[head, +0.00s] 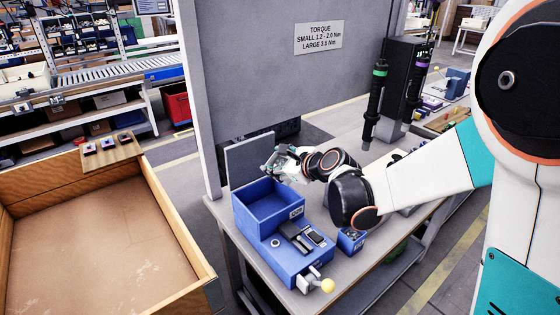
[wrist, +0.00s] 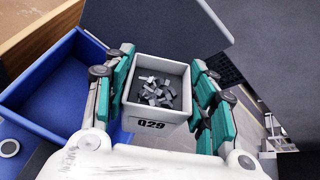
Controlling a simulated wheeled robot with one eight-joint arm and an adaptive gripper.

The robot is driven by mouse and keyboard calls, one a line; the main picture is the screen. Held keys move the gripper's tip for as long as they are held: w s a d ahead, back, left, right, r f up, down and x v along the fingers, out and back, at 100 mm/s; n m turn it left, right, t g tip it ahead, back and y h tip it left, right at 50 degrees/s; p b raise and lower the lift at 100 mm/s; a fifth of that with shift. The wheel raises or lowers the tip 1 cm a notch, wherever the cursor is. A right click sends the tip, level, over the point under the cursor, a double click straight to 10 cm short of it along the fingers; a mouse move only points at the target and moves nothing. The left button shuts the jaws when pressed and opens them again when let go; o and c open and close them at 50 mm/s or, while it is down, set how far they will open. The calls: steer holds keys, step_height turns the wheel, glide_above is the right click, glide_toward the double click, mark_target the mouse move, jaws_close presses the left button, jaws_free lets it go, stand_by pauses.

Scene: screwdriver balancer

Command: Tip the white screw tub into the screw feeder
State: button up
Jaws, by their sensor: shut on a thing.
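The white screw tub (wrist: 150,122), marked 029, is between the two teal-padded fingers of my gripper (wrist: 160,88) in the wrist view. My gripper is shut on its sides. Several grey screws lie in a heap at the bottom of the tub. The blue screw feeder (head: 284,258) stands on the bench in the head view, its square hopper open and empty-looking. My gripper (head: 280,160) is above the hopper's back edge there, and the tub is hard to make out. In the wrist view the feeder (wrist: 35,112) is left of the tub.
A grey raised plate (head: 249,160) stands behind the hopper, close to my gripper. A small blue bin (head: 351,240) is right of the feeder. Hanging screwdrivers (head: 375,95) are farther right. A large wooden crate (head: 185,240) stands left of the bench (head: 226,217).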

steer(key=shift+s+a+r+n+t+h, duration=0.2)
steer(key=shift+r+n+t+h, duration=0.35)
steer(key=shift+n, duration=0.45)
steer(key=shift+a+n+t+h, duration=0.15)
steer(key=shift+n+t+h, duration=0.3)
steer(key=shift+n+h, duration=0.3)
steer(key=n, duration=0.1)
steer(key=t+b, duration=0.1)
steer(key=n+h+b, duration=0.1)
steer(key=shift+s+a+r+n+t, duration=0.2)
steer(key=shift+s+a+n+t, duration=0.1)
steer(key=shift+a+n, duration=0.05)
steer(key=shift+s+a+r+n+t+h+b, duration=0.1)
steer(key=shift+a+n+t+h+b, duration=0.05)
steer(key=shift+n+t+b, duration=0.3)
steer(key=shift+s+a+r+n+t+h+b, duration=0.15)
steer(key=shift+n+t+b, duration=0.1)
steer(key=shift+n+b, duration=0.25)
steer(key=shift+n, duration=0.25)
steer(key=shift+w+r, duration=0.1)
steer(key=shift+r, duration=0.05)
